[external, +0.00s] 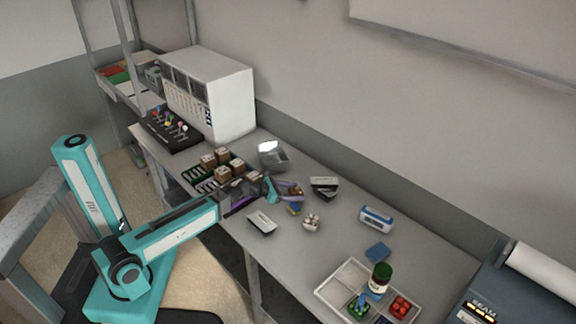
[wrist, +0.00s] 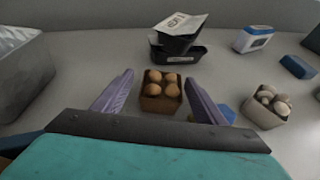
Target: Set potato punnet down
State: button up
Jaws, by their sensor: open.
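The potato punnet (wrist: 161,104), a small brown tray with several round tan potatoes, is upright on the grey worktop in the wrist view. My gripper (wrist: 159,78) is open, with one purple finger on each side of the punnet and a visible gap at both sides. In the external view my gripper (external: 288,190) is low over the middle of the worktop. The punnet is hard to make out there among the fingers.
A mushroom punnet (wrist: 265,106) stands close on the right. Black trays (wrist: 178,54) with a paper label lie behind. A grey metal container (wrist: 22,75) is at left. A blue-and-white box (wrist: 253,38) and a blue sponge (wrist: 297,67) are at the far right.

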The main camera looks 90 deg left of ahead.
aim_at(295, 190)
jog(key=shift+d+f, duration=0.15)
jog(key=shift+f, duration=0.4)
jog(key=c, duration=1.3)
jog(key=shift+w+r, duration=0.1)
jog(key=shift+r, duration=5.15)
